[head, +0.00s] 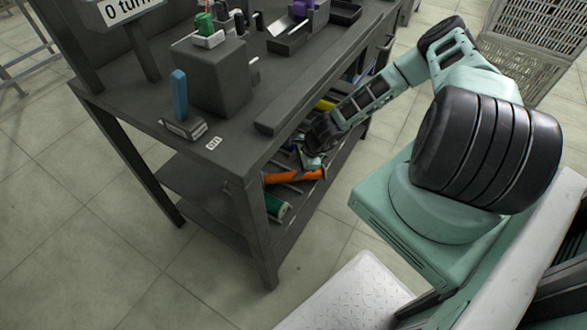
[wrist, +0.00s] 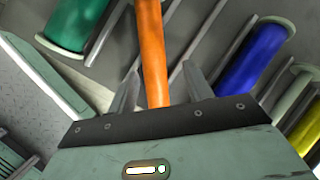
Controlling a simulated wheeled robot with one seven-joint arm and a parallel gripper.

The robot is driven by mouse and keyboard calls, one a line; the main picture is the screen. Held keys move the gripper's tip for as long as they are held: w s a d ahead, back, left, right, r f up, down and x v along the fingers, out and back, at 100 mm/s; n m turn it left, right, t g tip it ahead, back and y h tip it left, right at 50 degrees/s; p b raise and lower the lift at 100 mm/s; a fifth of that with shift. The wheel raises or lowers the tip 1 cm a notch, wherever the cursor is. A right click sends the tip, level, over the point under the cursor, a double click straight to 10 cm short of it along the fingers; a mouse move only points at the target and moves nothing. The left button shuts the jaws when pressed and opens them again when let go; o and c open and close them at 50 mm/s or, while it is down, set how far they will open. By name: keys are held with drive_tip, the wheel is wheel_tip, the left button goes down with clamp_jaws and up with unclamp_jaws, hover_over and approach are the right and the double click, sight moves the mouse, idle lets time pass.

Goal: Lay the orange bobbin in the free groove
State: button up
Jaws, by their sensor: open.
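The orange bobbin (head: 292,177) lies on the lower shelf under the workbench. In the wrist view the orange bobbin (wrist: 152,50) runs between my two open fingers, at an angle to the grey bars (wrist: 228,45) of the rack. My gripper (head: 312,162) is low over the shelf; in the wrist view my gripper (wrist: 160,92) has a finger on each side of the orange bobbin, with gaps visible. The near end of the bobbin is hidden behind the gripper body. Which groove is free is not clear; bare grey surface shows between the bars near the orange bobbin.
A green bobbin (wrist: 68,28), a blue bobbin (wrist: 252,58) and a yellow bobbin (wrist: 304,132) lie around it. The workbench top (head: 225,150) overhangs the shelf, and a bench leg (head: 262,235) stands at the near corner. Open floor (head: 120,270) lies in front.

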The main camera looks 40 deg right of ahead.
drive_tip(key=p+v, duration=0.1)
drive_tip(key=v, duration=0.9)
drive_tip(key=shift+s, duration=0.1)
idle(0.6)
